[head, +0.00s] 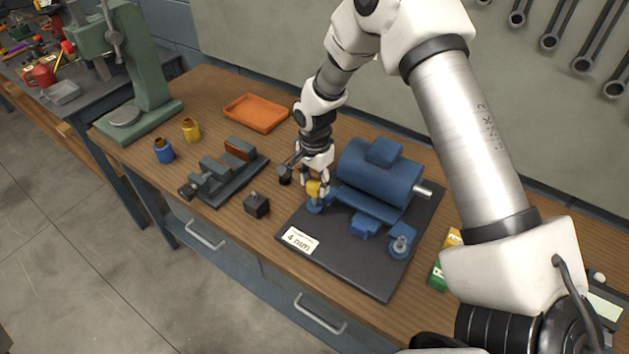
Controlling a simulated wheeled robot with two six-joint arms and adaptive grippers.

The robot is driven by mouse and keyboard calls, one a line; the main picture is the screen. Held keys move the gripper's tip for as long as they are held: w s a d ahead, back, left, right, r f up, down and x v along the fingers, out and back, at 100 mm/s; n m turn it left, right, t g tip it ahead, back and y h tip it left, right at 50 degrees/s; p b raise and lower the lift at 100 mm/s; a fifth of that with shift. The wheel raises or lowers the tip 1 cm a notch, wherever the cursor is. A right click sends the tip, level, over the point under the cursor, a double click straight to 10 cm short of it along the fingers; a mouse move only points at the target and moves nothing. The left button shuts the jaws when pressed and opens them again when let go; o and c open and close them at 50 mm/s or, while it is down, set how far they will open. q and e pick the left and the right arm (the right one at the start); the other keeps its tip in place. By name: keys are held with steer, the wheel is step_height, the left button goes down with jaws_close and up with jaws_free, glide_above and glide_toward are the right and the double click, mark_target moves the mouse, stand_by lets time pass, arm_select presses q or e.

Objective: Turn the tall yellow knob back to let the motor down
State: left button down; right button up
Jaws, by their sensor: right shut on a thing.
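The blue motor (375,177) sits on a dark base plate (340,260) with a "4 mm" label (298,240) on its front left corner. The yellow knob (314,188) stands at the motor's left front corner, above a small blue foot. My right gripper (315,186) reaches down from above and is shut on the yellow knob, partly hiding it. A second blue corner foot with a metal top (400,244) shows at the front right of the motor. The gap under the motor is too small to judge. My left gripper is not in view.
A dark vise (222,175), a small black block (257,205), a blue cup (163,150) and a yellow cup (191,130) stand left of the plate. An orange tray (256,113) lies behind. A green press (140,80) stands at the far left. Green and yellow boxes (439,274) are at right.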

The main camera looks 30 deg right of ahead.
steer(key=n, duration=0.4)
steer(key=shift+s+f+n+p, duration=0.15)
steer(key=shift+n+p, duration=0.15)
steer(key=shift+n, duration=0.1)
steer(key=n, duration=0.4)
steer(key=shift+n, duration=0.4)
steer(key=o, duration=1)
steer(key=shift+o, duration=0.7)
steer(key=shift+d, duration=0.15)
